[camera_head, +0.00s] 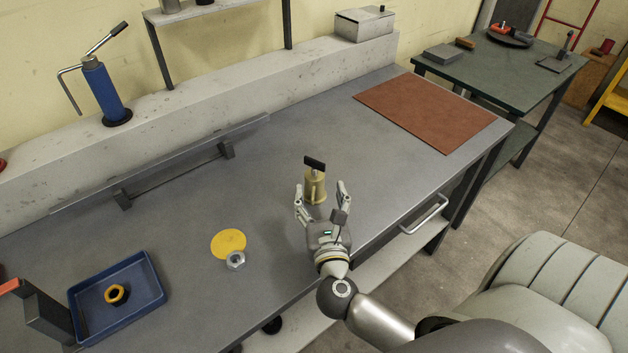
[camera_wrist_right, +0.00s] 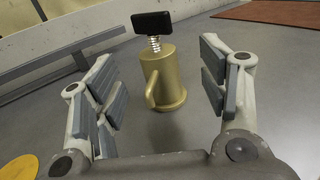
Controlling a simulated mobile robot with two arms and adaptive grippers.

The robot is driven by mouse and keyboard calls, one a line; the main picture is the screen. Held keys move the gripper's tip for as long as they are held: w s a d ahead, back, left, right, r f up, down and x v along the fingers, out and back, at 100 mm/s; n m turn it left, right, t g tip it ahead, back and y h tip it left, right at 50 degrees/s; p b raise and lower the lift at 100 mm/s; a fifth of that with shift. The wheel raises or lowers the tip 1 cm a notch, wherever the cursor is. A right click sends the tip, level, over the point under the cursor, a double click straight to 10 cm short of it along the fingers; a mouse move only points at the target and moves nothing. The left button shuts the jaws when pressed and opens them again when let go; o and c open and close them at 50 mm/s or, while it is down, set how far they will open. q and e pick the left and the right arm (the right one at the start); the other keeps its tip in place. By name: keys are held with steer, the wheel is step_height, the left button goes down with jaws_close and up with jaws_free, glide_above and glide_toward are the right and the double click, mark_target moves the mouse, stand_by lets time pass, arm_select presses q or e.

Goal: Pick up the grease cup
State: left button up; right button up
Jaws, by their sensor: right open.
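The grease cup (camera_head: 315,186) is a brass-coloured cup with a handle, a spring on top and a black flat knob. It stands upright on the grey bench. My right gripper (camera_head: 321,192) is open, with its fingers on either side of the cup and pointing at it. In the right wrist view the cup (camera_wrist_right: 163,78) stands between and slightly beyond the open fingers (camera_wrist_right: 158,88), with a gap on both sides. My left gripper is not in view.
A yellow disc (camera_head: 228,242) and a metal nut (camera_head: 235,260) lie left of my right gripper. A blue tray (camera_head: 153,280) holds a brass ring (camera_head: 116,294). A brown mat (camera_head: 425,108) lies at the right, and a metal rail (camera_head: 175,172) runs along the back.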

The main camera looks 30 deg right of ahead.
mark_target(316, 182)
steer(key=shift+x, duration=1.05)
steer(key=shift+w+d+f, duration=0.1)
steer(key=shift+w, duration=0.2)
steer(key=p+x, duration=0.1)
steer(key=x, duration=0.3)
steer(key=shift+w+f, duration=0.35)
steer(key=shift+w, duration=0.1)
steer(key=shift+s, duration=0.1)
steer(key=shift+c, duration=0.3)
steer(key=c, duration=1.2)
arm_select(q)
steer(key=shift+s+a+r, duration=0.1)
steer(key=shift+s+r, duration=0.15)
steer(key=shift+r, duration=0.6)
arm_select(e)
steer(key=shift+c, duration=0.6)
steer(key=shift+r, duration=0.2)
